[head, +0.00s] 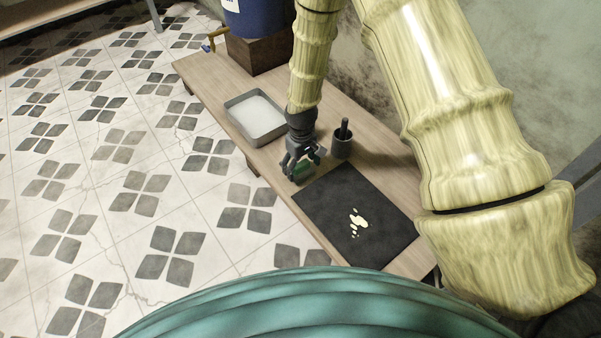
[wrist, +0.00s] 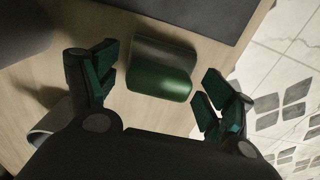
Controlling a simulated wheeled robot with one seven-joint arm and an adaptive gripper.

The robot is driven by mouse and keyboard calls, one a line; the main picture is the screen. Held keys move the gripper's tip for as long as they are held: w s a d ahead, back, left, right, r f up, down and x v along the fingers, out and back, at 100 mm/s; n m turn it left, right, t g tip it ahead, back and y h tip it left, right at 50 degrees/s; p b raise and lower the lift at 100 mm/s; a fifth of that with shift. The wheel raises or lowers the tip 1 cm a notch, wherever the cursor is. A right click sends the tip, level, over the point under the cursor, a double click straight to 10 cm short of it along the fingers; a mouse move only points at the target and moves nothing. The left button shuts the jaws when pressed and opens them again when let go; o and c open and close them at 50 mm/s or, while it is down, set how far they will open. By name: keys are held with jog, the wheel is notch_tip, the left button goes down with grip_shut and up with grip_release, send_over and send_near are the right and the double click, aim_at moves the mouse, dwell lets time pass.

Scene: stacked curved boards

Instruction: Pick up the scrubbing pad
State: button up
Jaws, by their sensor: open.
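The scrubbing pad (wrist: 162,72), a green block with a rounded top and a darker, greyish far side, lies on the wooden bench (wrist: 110,20). In the head view only a bit of its green (head: 302,174) shows below my gripper (head: 301,165), which hides the rest. In the wrist view my gripper (wrist: 159,78) is open, with one dark green-padded finger to the left of the pad and the other to its right. Both fingers look clear of the pad. I cannot tell the exact height above it.
A black mat (head: 325,208) with a cream spill (head: 357,221) lies close by the pad. A dark cup with a pestle (head: 342,141) stands to the right of my gripper. A grey tray (head: 233,111) with pale contents sits farther back. The bench's left edge is near, with tiled floor beyond.

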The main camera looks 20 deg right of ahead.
aim_at(301, 163)
jog(key=shift+r, duration=0.1)
jog(key=c, duration=1.1)
jog(key=shift+c, duration=0.2)
jog(key=shift+r+p, duration=0.65)
jog(key=shift+r, duration=0.1)
notch_tip(301, 163, up, 2)
jog(key=shift+r+p, duration=0.15)
jog(key=shift+p, duration=0.65)
jog(key=s+a+r+p, duration=0.1)
jog(key=s+a+p, duration=0.5)
jog(key=s, duration=0.8)
jog(key=shift+a, duration=0.9)
